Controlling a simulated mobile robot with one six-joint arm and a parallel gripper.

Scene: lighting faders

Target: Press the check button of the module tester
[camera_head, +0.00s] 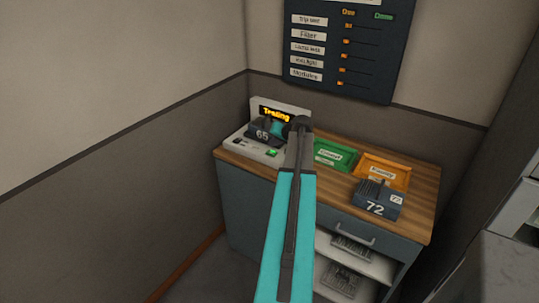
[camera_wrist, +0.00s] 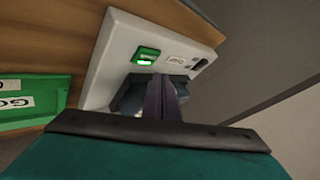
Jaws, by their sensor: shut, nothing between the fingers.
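The module tester (camera_head: 240,148) is a pale box at the left end of the cabinet top, with a raised display (camera_head: 278,113) reading "Testing" in orange. A dark module marked 65 (camera_head: 262,134) sits in it. The tester's green check button (camera_head: 271,153) is on its front right; it shows lit in the wrist view (camera_wrist: 146,57). My gripper (camera_wrist: 163,84) is shut and empty, its dark fingers over the tester, beside the button and in front of the module. I cannot tell whether they touch anything. In the head view my arm hides the fingers.
A green tray (camera_head: 335,155) and an orange tray (camera_head: 384,171) lie on the wooden top (camera_head: 417,212) right of the tester. A dark module marked 72 (camera_head: 377,200) stands at the front right. A wall board (camera_head: 345,45) hangs above.

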